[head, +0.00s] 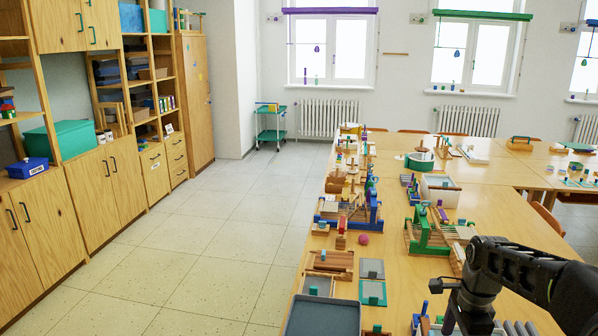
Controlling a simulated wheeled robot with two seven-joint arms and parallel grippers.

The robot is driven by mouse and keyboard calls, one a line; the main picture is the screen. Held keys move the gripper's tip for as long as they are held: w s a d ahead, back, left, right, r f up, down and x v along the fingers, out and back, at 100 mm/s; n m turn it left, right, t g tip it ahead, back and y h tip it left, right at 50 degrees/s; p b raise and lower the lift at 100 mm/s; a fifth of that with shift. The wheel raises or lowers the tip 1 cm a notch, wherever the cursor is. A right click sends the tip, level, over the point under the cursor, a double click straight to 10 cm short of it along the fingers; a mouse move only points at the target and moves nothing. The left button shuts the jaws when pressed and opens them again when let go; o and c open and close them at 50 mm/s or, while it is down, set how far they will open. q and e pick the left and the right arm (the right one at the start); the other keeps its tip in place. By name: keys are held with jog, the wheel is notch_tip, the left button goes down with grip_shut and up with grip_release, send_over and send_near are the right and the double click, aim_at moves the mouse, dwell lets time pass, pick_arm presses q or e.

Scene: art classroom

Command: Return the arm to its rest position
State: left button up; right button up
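My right arm (520,272) comes in from the right edge, black and jointed, over the near right part of the long wooden table (500,205). It bends at a joint and points down toward the bottom edge of the picture. I cannot make out its fingertips, which lie hidden or below the frame. My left arm and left gripper are not in view.
Under and beside my arm the table holds a green wooden frame (428,236), a blue wooden frame (368,212), a grey tray (322,316) and several small blocks. Open floor (190,265) lies left of the table. Cabinets (105,185) line the left wall.

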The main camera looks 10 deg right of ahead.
jog(key=s+a+f+n+y+p, duration=0.3)
jog(key=a+f+n, duration=0.7)
jog(key=a+f, duration=0.9)
jog(key=s+a+f+n+p, duration=0.1)
jog(key=s+a+f+n, duration=0.2)
jog(key=s+a, duration=0.4)
jog(key=s+a+f+n+p, duration=0.2)
jog(key=s+a+f+n, duration=0.2)
jog(key=s+a, duration=0.4)
jog(key=shift+s+n, duration=0.8)
jog(key=shift+s, duration=0.35)
jog(key=shift+d, duration=0.15)
